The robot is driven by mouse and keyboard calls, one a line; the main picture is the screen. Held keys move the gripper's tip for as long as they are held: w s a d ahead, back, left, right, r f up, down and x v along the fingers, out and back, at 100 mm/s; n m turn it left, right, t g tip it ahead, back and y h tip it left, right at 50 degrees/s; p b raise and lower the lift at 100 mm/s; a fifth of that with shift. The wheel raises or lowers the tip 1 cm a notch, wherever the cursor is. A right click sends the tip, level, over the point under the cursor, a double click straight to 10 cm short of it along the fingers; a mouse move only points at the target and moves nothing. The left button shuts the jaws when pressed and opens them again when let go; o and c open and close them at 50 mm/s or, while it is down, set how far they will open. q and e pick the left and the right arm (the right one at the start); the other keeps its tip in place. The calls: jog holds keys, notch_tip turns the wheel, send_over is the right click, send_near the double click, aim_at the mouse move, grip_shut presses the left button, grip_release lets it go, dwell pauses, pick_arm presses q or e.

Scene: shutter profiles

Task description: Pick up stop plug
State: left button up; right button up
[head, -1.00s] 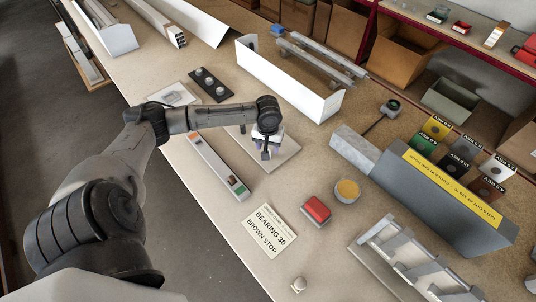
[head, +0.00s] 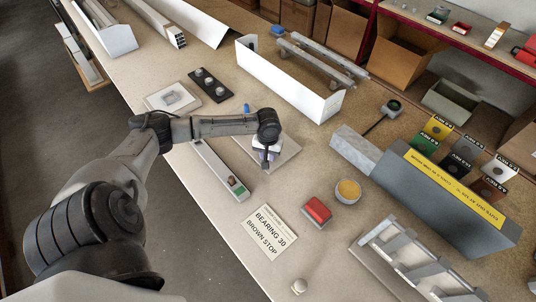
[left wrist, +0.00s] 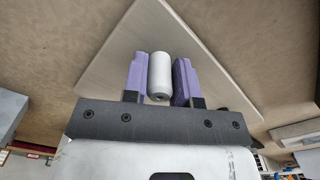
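My left gripper (head: 263,163) is above the pale square board (head: 288,150) near the table's middle. In the left wrist view its two purple fingers (left wrist: 160,80) stand on either side of a whitish cylinder (left wrist: 159,72), apparently gripping it. The pale board (left wrist: 215,80) lies behind the cylinder. A narrow grey tray (head: 213,164) beside the board holds small coloured pieces (head: 236,187), brown and green, at its near end. I cannot tell for sure which piece is the stop plug. My right gripper is out of view.
A sign (head: 268,231) reads "BEARING 30 BROWN STOP". A red block (head: 317,211) and a yellow-topped round container (head: 347,191) stand to its right. A grey box with a yellow label (head: 450,185) and a slatted metal frame (head: 415,262) occupy the right.

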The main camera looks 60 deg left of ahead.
pick_arm(q)
grip_shut()
jog(key=shift+r, duration=0.5)
notch_tip(320, 180, up, 4)
jog(key=shift+f+p, duration=0.2)
jog(key=shift+p, duration=0.25)
jog(key=w+d+r, duration=0.2)
jog(key=d+r, duration=0.1)
jog(key=d, duration=0.2)
jog(key=w+d+r+p, duration=0.1)
jog(key=w+d+r, duration=0.1)
jog(key=d, duration=0.3)
jog(key=shift+w+d+r, duration=0.2)
jog(key=shift+d+r, duration=0.2)
jog(key=shift+r, duration=0.35)
